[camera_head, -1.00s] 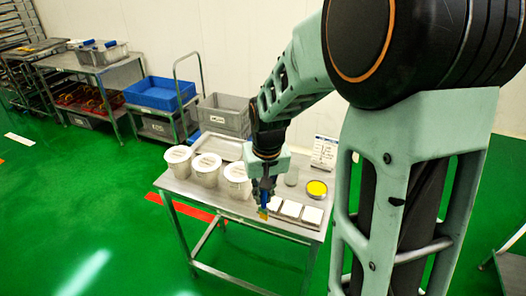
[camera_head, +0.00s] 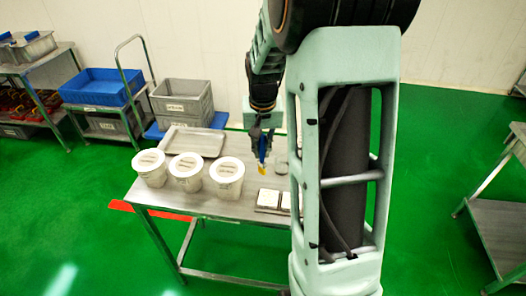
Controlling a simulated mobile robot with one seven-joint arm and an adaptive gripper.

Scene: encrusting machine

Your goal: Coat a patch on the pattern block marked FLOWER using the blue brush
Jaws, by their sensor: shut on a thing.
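My gripper (camera_head: 262,138) is shut on the blue brush (camera_head: 263,150), which hangs bristles down. Its yellowish tip (camera_head: 262,169) shows above and behind the pattern blocks in the picture; its exact height over the table is hard to tell. White-topped pattern blocks stand on the table: one at the left (camera_head: 268,197) and another beside it (camera_head: 286,200), partly cut off by my arm. Any further block is hidden behind my arm. No FLOWER mark can be read, so I cannot tell which block bears it.
Three lidded white tubs (camera_head: 187,171) stand on the left of the steel table (camera_head: 215,207). A shallow metal tray (camera_head: 194,142) lies behind them. A clear glass vessel (camera_head: 281,165) stands right of the brush. Another steel table (camera_head: 510,225) is at far right.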

